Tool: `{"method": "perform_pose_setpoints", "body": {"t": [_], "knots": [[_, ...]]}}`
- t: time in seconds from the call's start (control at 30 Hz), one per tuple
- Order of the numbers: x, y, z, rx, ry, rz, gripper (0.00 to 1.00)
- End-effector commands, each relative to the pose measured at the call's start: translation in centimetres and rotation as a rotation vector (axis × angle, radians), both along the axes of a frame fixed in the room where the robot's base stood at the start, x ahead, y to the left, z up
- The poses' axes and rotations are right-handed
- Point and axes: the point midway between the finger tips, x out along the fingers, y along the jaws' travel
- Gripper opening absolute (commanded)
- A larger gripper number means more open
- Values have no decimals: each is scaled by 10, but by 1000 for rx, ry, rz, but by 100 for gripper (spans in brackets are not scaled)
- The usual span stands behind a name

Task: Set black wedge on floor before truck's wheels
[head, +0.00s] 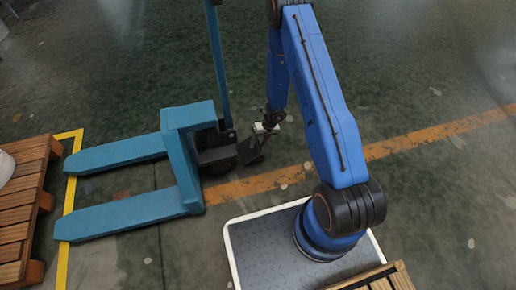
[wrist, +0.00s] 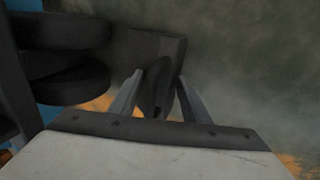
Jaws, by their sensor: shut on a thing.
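The black wedge (head: 250,152) is in my gripper (head: 263,133), just right of the truck's dark wheels (head: 217,158) in the head view. The truck (head: 183,150) is a teal pallet truck with two forks pointing left. In the wrist view the wedge (wrist: 157,48) lies between the two grey fingers of my gripper (wrist: 157,88), which are shut on its upright part. The wheels (wrist: 65,62) show at the left of that view, close beside the wedge with a small gap. Whether the wedge's underside touches the floor I cannot tell.
A wooden pallet (head: 22,200) stands at the left beyond the fork tips, by a yellow floor line (head: 68,205). A worn orange stripe (head: 425,138) crosses the floor. The truck's handle (head: 217,60) rises above the wheels. Floor at the upper right is clear.

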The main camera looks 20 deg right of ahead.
Motion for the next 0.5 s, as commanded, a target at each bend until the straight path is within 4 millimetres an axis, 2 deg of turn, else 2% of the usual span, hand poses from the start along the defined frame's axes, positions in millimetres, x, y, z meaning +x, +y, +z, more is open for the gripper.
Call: {"method": "perform_pose_setpoints", "body": {"t": [0.33, 0.5], "knots": [[-1, 0, -35, 1, 1, 0, 0], [0, 0, -40, 0, -1, 0, 0]]}}
